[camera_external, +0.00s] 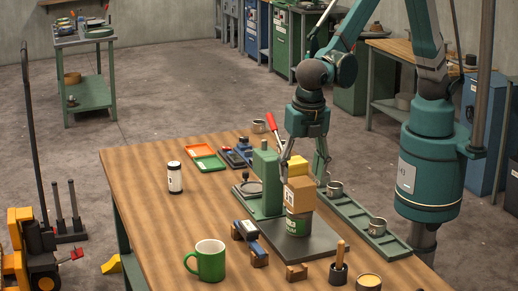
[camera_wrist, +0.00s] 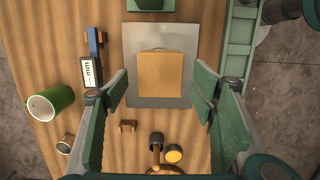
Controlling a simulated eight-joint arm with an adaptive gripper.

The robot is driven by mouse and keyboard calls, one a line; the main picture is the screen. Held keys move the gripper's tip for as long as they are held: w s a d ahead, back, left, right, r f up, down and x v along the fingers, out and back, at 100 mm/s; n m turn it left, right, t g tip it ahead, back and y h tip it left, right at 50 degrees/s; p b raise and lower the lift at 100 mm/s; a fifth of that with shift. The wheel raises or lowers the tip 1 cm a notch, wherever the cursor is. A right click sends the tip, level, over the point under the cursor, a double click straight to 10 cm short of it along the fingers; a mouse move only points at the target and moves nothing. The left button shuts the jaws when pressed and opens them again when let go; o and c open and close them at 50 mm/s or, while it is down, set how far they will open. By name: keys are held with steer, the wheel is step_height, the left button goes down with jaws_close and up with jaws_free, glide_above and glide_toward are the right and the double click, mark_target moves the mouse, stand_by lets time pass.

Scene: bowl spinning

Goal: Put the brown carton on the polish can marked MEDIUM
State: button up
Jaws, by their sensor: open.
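The brown carton (camera_external: 300,191) sits upright on top of a green can (camera_external: 297,224) with a pale label; its lettering is too small to read. The can stands on a dark grey plate (camera_external: 322,247). My gripper (camera_external: 304,178) is open, with its fingers down to either side of the carton. In the wrist view, the carton (camera_wrist: 160,73) lies between and just ahead of the spread fingers (camera_wrist: 161,92), with gaps on both sides. The can is hidden under the carton there.
A green stand (camera_external: 265,180) rises behind the plate at left. A green tray (camera_external: 364,226) with small tins runs along the right. A green mug (camera_external: 207,261), blue-black tool (camera_external: 249,237) and wooden-handled pot (camera_external: 339,265) stand nearer.

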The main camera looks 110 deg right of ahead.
step_height(320, 180, up, 9)
steer(key=a, duration=0.1)
steer(key=shift+f, duration=0.2)
steer(key=shift+a, duration=0.15)
stand_by(0.6)
steer(key=shift+r, duration=0.1)
steer(key=s+d+r+m+t+y, duration=0.1)
steer(key=s+d+r+m+t, duration=0.1)
steer(key=s+d+r+m, duration=0.5)
steer(key=s+d+r+m+t+y, duration=0.1)
steer(key=s+d+r, duration=0.3)
steer(key=d, duration=0.7)
steer(key=s+d+f+m+t, duration=0.1)
steer(key=s+d+m+t, duration=0.1)
steer(key=s+d+m, duration=0.3)
steer(key=s+d+f+m+t, duration=0.2)
steer(key=s+d+m, duration=0.3)
steer(key=s, duration=0.7)
steer(key=shift+d+f, duration=0.2)
steer(key=shift+d, duration=0.7)
